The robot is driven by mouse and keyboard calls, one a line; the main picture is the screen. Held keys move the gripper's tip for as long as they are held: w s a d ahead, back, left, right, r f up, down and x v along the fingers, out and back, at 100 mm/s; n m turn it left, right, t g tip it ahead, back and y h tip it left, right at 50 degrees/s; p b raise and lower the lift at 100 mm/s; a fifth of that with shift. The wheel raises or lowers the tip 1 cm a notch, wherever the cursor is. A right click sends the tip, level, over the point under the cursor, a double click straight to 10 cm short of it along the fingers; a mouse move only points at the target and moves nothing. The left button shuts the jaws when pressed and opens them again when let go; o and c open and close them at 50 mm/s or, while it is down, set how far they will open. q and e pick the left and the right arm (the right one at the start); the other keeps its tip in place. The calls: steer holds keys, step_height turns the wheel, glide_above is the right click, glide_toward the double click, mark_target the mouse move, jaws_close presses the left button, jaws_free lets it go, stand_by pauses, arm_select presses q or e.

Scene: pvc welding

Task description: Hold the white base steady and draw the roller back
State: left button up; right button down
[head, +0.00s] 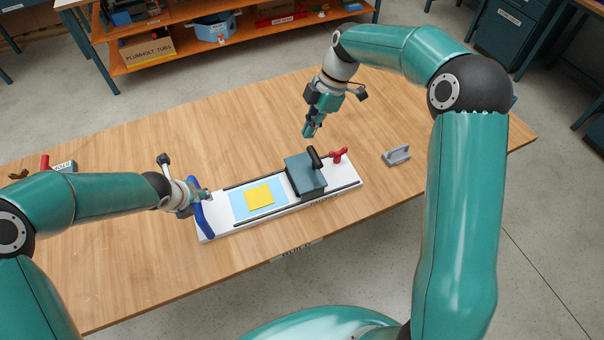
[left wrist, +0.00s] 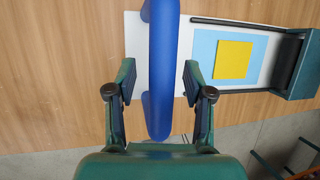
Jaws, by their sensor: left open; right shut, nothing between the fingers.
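The white base (head: 222,229) lies on the wooden table with dark rails along it; its end also shows in the left wrist view (left wrist: 133,40). A blue handle (head: 203,221) stands at its left end. My right gripper (head: 309,131) is shut and empty, above and behind the black handle.
A red clamp-like part (head: 338,155) is at the base's right end. A grey bracket (head: 397,155) lies on the table to the right. A red-handled item (head: 45,163) and a label are at the far left. The table behind the base is clear.

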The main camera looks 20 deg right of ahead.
arm_select(q)
steer(key=v, duration=1.2)
steer(key=shift+d, duration=0.1)
